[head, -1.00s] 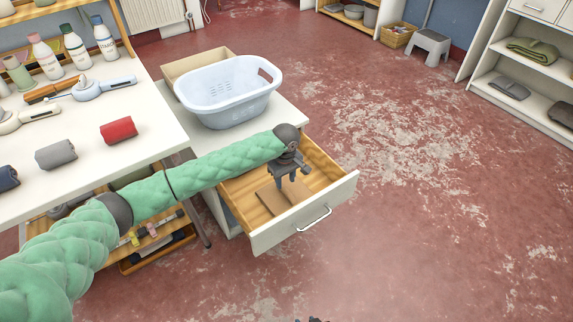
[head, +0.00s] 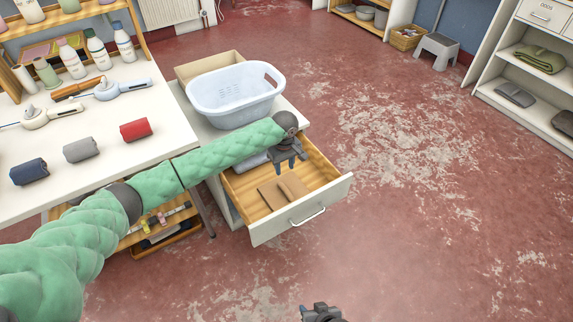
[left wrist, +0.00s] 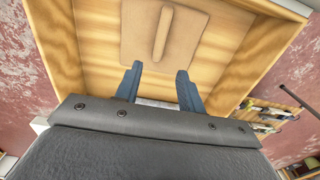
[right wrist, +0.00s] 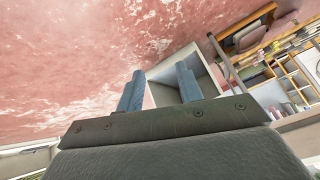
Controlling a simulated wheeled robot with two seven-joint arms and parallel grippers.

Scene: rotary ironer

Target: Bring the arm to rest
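My left arm reaches across the head view, and its gripper (head: 289,167) hangs over the open wooden drawer (head: 322,213). In the left wrist view the left gripper (left wrist: 160,69) has its fingers apart with nothing between them. A flat tan board with a raised bar (head: 283,190) lies on the drawer floor; it also shows in the left wrist view (left wrist: 190,45), beyond the fingertips and apart from them. My right gripper (head: 320,313) shows at the bottom edge of the head view. In the right wrist view the right gripper (right wrist: 160,69) is open and empty.
A pale blue basket (head: 235,98) stands on the cabinet top above the drawer. The white table (head: 105,150) at left holds rolled cloths (head: 136,129), bottles (head: 97,47) and irons. A grey stool (head: 437,50) stands far back. The red floor at right is clear.

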